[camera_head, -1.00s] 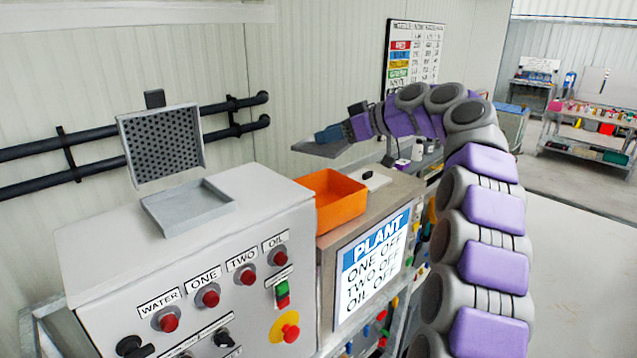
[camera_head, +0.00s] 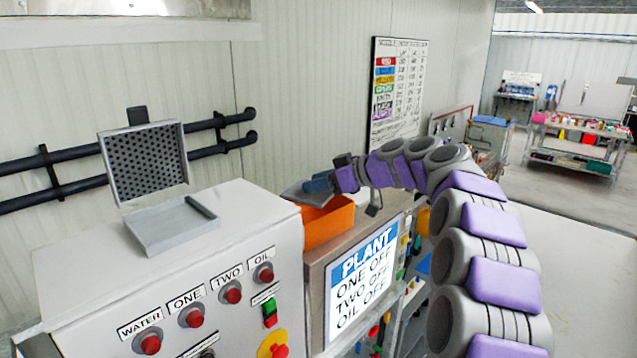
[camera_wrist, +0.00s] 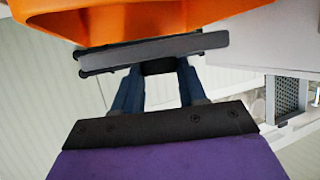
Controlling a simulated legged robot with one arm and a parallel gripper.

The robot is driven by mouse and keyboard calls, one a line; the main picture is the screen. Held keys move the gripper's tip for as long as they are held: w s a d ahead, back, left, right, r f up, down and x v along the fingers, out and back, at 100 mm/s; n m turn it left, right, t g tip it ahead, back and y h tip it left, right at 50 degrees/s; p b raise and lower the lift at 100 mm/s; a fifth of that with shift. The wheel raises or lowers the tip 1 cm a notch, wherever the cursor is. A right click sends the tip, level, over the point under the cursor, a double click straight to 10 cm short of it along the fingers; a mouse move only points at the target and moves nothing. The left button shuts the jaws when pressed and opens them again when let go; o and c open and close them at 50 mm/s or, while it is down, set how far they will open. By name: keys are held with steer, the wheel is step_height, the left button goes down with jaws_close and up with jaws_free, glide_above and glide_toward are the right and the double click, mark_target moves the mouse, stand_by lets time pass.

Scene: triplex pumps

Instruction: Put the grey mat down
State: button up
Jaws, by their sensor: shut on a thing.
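My gripper (camera_head: 318,184) is shut on the grey mat (camera_head: 300,195), a thin flat piece that sticks out to the left of the fingers. In the head view they are at the orange bin (camera_head: 327,228), by its upper left rim. The wrist view shows the mat almost edge-on as a dark grey strip (camera_wrist: 155,48) across the blue fingers (camera_wrist: 157,75), close to the orange bin (camera_wrist: 120,22). Whether the mat touches the bin is not clear.
A white control cabinet (camera_head: 180,262) with red buttons carries a grey tray (camera_head: 170,228); a perforated panel (camera_head: 145,163) stands behind it. The PLANT sign (camera_head: 360,290) is on the front of the neighbouring unit. Dark pipes (camera_head: 75,160) run along the wall.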

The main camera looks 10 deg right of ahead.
steer(key=shift+a+f+b, duration=0.15)
steer(key=shift+f+b, duration=0.25)
steer(key=shift+b, duration=0.25)
steer(key=shift+f+b, duration=0.2)
steer(key=shift+b, duration=0.15)
steer(key=o, duration=1.1)
steer(key=shift+r+p, duration=0.75)
steer(key=shift+p, duration=0.35)
steer(key=b+v, duration=0.1)
steer(key=v, duration=1.1)
steer(key=shift+f, duration=0.2)
steer(key=shift+s, duration=0.1)
